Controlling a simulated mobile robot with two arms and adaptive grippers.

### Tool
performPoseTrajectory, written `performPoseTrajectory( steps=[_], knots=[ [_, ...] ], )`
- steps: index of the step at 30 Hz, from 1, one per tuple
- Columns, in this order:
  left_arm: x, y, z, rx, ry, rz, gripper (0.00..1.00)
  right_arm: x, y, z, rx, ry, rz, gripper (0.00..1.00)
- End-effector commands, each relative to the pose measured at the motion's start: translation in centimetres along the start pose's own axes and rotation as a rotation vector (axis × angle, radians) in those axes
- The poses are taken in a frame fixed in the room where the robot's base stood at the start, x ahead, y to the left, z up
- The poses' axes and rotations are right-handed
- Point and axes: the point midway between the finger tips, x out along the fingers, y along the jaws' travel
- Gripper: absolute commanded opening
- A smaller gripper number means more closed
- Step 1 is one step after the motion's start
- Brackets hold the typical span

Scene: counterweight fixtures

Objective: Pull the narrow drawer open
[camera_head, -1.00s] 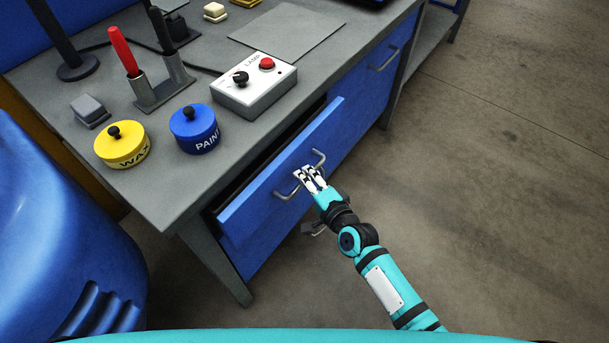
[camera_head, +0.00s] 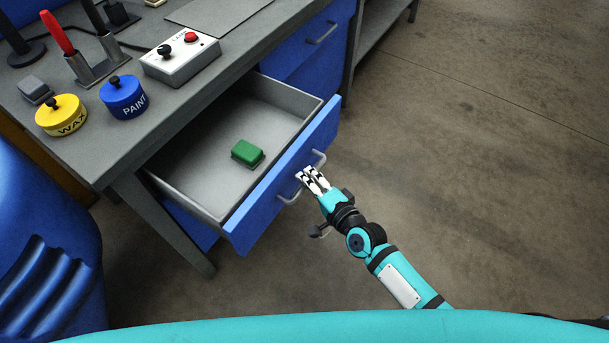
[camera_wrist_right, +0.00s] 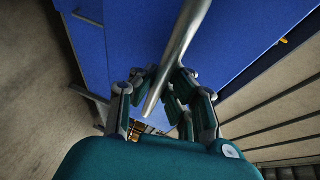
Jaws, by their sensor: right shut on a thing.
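The drawer (camera_head: 178,176) is pulled well out of the workbench, with its grey inside showing in the head view. Its blue front panel (camera_head: 284,176) carries a metal bar handle (camera_head: 286,199). A green block (camera_head: 247,153) lies on the drawer floor. My right gripper (camera_head: 308,175) is shut on the handle near its middle. In the right wrist view the handle bar (camera_wrist_right: 178,50) runs between the fingers (camera_wrist_right: 160,95). My left gripper is not in view.
On the bench top (camera_head: 105,156) stand a yellow wax tin (camera_head: 62,116), a blue paint tin (camera_head: 124,98) and a white switch box (camera_head: 181,62). A second handled blue front (camera_head: 308,50) is at the upper right. The floor at right is clear.

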Motion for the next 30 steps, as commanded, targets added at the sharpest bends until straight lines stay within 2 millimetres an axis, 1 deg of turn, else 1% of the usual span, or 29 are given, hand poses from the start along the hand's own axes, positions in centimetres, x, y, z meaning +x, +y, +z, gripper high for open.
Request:
performPoseTrajectory(
  steps=[1,16,17,18,23,30],
  knots=[
    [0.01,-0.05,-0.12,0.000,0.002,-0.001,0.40,-0.18,0.31,0.14,0.005,-0.004,0.006,0.00],
    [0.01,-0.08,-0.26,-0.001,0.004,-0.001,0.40,-0.37,0.39,0.11,0.006,-0.005,0.007,0.00],
    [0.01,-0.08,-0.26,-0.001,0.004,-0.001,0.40,-0.36,0.39,0.11,0.006,-0.005,0.007,0.10],
    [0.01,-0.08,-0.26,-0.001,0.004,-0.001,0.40,-0.36,0.38,0.11,0.005,-0.005,0.007,0.15],
    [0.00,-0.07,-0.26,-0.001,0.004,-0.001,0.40,-0.33,0.25,0.03,0.003,-0.003,0.004,0.36],
    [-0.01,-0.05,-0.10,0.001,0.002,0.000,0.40,-0.32,0.13,-0.04,0.002,-0.001,0.002,0.36]
  ],
)
